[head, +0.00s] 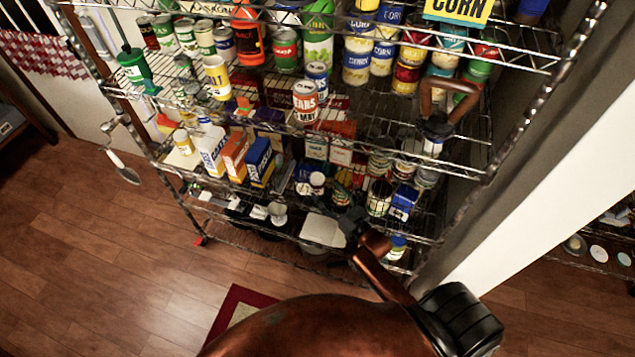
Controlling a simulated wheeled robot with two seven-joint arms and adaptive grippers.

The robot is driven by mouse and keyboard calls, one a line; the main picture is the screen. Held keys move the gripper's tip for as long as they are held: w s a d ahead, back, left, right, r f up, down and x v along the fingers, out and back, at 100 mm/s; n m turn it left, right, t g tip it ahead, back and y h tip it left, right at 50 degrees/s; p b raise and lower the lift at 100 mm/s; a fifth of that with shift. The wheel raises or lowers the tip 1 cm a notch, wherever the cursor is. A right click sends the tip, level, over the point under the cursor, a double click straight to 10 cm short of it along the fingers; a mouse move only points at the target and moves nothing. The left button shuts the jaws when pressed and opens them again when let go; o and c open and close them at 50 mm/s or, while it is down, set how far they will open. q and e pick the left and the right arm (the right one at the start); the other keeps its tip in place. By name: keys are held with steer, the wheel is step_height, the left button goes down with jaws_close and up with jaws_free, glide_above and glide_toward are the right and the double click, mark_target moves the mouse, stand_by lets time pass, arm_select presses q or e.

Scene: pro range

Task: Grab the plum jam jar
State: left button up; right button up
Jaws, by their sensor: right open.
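My right gripper (343,203) reaches in from the lower right, over the front of a lower shelf of the wire rack. It is open, with its small dark fingers among the goods; I see nothing held between them. A dark jar with a pale label (379,198) stands just right of the fingers. Its label is too small to read, so I cannot tell whether it is the plum jam jar. A small white-topped container (317,181) stands left of the fingers. My left gripper is not in view.
The wire rack (262,247) is crowded. Orange (234,157) and blue (259,160) boxes stand left of my gripper. The wooden floor (110,240) at left is clear.

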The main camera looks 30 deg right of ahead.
mark_target(322, 189)
steer(key=w, duration=0.4)
steer(key=shift+a+f, duration=0.15)
steer(key=shift+f, duration=0.25)
steer(key=shift+w+a, duration=0.45)
steer(key=shift+w, duration=0.35)
steer(key=shift+w+a, duration=0.1)
steer(key=shift+w, duration=0.1)
steer(key=shift+s+d, duration=0.15)
steer(key=shift+d, duration=0.05)
steer(key=shift+c, duration=1.1)
steer(key=shift+s+d, duration=0.1)
steer(key=shift+s, duration=0.05)
steer(key=shift+c, duration=0.7)
steer(key=shift+d, duration=0.1)
steer(key=c, duration=1.1)
steer(key=shift+r, duration=0.15)
steer(key=shift+c, duration=0.7)
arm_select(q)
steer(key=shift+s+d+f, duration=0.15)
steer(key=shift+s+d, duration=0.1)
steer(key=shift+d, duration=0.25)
arm_select(e)
steer(key=shift+a, duration=0.2)
